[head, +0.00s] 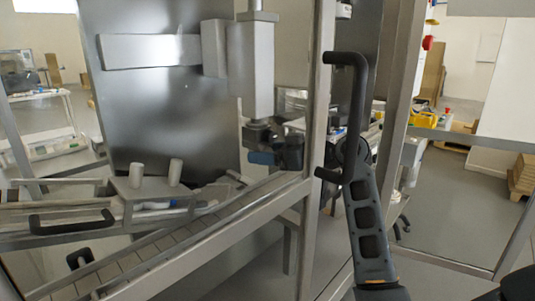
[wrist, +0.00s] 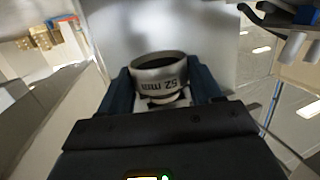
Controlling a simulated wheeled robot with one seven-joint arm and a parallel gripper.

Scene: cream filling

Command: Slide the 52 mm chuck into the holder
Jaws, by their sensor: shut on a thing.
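My gripper (head: 263,157) shows in the head view as dark jaws with blue fingers, just under the grey filling head. In the wrist view my gripper (wrist: 161,88) has its two blue fingers closed on the sides of the 52 mm chuck. The chuck (wrist: 158,70) is a pale ring with a dark opening, and its "52 mm" label reads upside down. In the head view I cannot make out the chuck. A dark piece at the bottom of the filling head (head: 258,131), perhaps the holder, is right above my fingers. I cannot tell whether the chuck touches it.
A metal frame post (head: 316,100) with a black handle (head: 357,100) stands beside my arm. A conveyor (head: 150,240) runs below the filling head. A grey box with two pale cylinders (head: 150,192) stands at its left. A grey panel (head: 150,110) is behind.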

